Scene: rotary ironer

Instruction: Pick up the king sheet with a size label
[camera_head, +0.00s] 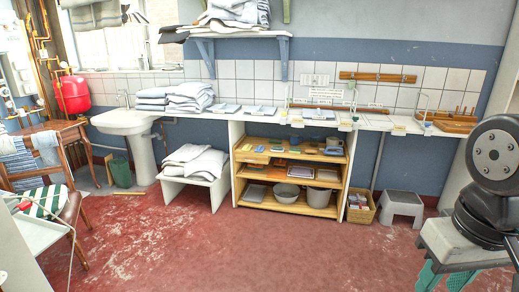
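Folded white and grey linens (190,91) lie in piles on the counter, right of the sink. More folded white linens (196,160) lie on a low white bench under the counter. Grey and white folded textiles (236,13) are stacked on the wall shelf at the top. I cannot tell which of these is the king sheet, and no size label is readable at this distance. A dark arm joint with a round grey cap shows at the right edge and seems to be mine. My gripper is not in view.
A wooden shelf unit (242,169) with bowls and small items stands under the counter (226,112). A grey step stool (401,205) and a basket (361,207) are right of it. A chair (62,203) and wooden table stand left. The red floor (230,250) between is clear.

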